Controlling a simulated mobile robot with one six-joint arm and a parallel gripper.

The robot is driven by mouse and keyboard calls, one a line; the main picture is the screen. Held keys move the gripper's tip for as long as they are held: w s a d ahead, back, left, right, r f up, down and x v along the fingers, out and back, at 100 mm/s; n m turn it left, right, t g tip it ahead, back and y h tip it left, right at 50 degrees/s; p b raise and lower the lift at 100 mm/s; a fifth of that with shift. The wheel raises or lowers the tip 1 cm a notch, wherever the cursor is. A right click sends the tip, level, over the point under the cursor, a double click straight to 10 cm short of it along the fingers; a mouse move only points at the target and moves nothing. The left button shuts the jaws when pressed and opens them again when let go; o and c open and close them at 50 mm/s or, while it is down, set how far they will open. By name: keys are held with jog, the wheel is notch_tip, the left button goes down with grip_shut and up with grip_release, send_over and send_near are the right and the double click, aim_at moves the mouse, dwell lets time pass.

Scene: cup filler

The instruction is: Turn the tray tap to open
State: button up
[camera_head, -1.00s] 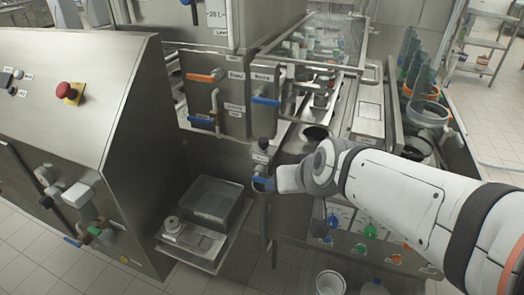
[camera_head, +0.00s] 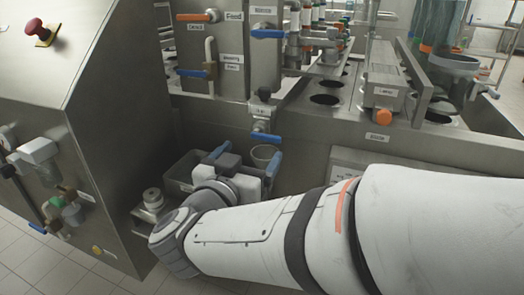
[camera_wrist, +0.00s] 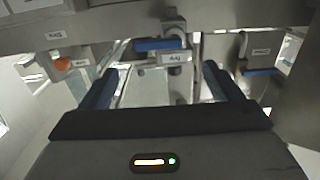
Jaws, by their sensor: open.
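The tray tap (camera_head: 265,137) has a blue lever below a grey valve body with a small label, on the steel front panel. Its lever lies roughly crosswise. In the wrist view the tray tap (camera_wrist: 160,44) shows ahead, with a label beside it. My gripper (camera_head: 246,158) has blue fingers, spread apart and empty, just in front of and below the lever in the head view. In the wrist view my gripper (camera_wrist: 160,72) has its fingertips on either side of the lever's line, with a visible gap to it. Contact is not seen.
Other taps are close by: an orange feed lever (camera_head: 196,16), a blue lever (camera_head: 268,34) and another blue lever (camera_head: 192,73). A grey bin (camera_head: 181,168) stands below left. A steel cabinet (camera_head: 75,110) with a red button (camera_head: 37,29) stands at left.

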aim_at(265, 136)
jog(key=b+x, duration=0.1)
jog(key=x, duration=0.5)
jog(key=shift+w+d+f+b, duration=0.1)
jog(key=shift+b, duration=0.3)
jog(key=shift+w+d, duration=0.25)
jog(key=shift+w, duration=0.4)
jog(key=c, duration=1)
